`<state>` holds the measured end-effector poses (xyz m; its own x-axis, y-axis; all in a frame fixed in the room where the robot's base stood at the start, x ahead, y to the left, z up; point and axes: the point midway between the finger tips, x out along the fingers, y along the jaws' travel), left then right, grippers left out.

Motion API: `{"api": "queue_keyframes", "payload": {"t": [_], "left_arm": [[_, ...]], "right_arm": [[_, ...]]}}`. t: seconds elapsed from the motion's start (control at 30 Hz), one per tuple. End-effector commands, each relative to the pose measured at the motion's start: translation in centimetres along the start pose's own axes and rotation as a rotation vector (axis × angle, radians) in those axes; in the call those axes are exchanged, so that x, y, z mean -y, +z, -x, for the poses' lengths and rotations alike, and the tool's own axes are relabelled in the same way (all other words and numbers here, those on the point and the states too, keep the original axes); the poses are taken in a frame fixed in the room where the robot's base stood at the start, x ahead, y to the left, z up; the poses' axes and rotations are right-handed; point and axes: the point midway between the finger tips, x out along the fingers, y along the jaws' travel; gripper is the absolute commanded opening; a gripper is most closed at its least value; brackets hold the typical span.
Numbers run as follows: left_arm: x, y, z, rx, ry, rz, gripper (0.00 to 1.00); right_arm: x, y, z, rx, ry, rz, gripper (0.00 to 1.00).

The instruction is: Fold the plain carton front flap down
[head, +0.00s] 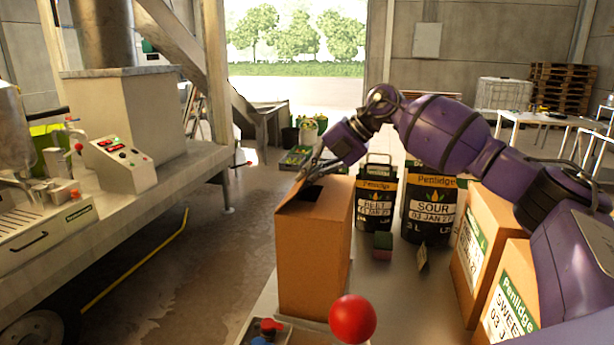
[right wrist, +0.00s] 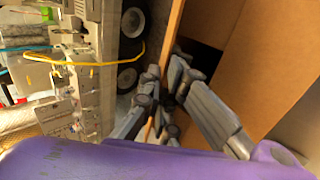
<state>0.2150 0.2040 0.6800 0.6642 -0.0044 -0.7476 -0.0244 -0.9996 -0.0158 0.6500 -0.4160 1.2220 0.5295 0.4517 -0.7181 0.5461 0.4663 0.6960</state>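The plain carton (head: 312,260) stands upright at the near end of the table in the head view, with no label on the faces I see. Its top has brown panels around a dark gap (head: 312,194); I cannot tell which panel is the front flap. My right gripper (head: 303,172) is at the carton's top left edge. In the right wrist view my right gripper's fingers (right wrist: 165,85) lie on both sides of a thin brown carton panel (right wrist: 173,35), with the dark gap (right wrist: 198,57) to the right. Whether they clamp it is unclear. My left gripper is out of view.
Two black bags (head: 376,198) (head: 430,205) stand behind the carton, with a small red-green block (head: 382,246) in front. Labelled cartons (head: 480,250) stand at right under my right arm. The machine trailer (head: 130,190) is at left.

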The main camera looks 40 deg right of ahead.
Motion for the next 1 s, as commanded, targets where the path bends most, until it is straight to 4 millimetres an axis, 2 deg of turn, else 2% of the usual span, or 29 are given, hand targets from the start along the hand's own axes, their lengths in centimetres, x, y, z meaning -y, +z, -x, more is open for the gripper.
{"api": "queue_keyframes", "payload": {"t": [0.27, 0.6, 0.8, 1.0], "left_arm": [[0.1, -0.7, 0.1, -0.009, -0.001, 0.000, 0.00], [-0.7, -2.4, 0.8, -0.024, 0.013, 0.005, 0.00], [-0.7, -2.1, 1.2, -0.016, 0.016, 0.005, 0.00], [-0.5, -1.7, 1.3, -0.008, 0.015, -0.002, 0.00]], "right_arm": [[0.6, -0.1, 0.0, -0.004, 0.069, 0.000, 0.00], [1.4, -0.2, 0.1, -0.006, 0.289, -0.001, 0.00], [1.9, -0.1, -0.1, -0.002, 0.370, -0.001, 0.00], [2.1, 0.0, -0.3, 0.000, 0.375, 0.000, 0.00]]}}
